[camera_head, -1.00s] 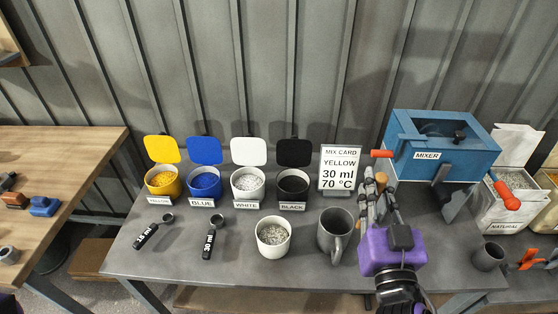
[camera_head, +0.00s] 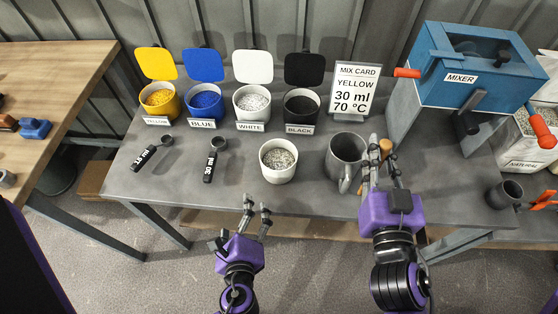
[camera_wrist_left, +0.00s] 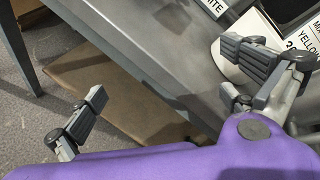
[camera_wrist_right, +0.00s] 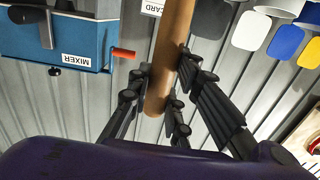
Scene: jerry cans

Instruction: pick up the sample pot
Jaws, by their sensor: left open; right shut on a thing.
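A white pot (camera_head: 278,163) of grey granules stands upright near the table's front edge; no label marks it as the sample pot. A small dark grey cup (camera_head: 504,194) stands at the table's right end. My left gripper (camera_head: 257,211) is open and empty in front of the table edge, below and left of the white pot; its spread fingers show in the left wrist view (camera_wrist_left: 175,92). My right gripper (camera_head: 384,165) is beside the grey mug (camera_head: 346,156), shut on a wooden rod (camera_wrist_right: 172,45), whose lower part sits between the fingers in the right wrist view.
Yellow, blue, white and black lidded tubs (camera_head: 206,100) line the back. Two labelled scoops (camera_head: 209,165) lie left of the white pot. A mix card (camera_head: 354,90) stands behind the mug. The blue mixer (camera_head: 475,65) fills the right back. The table front left is clear.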

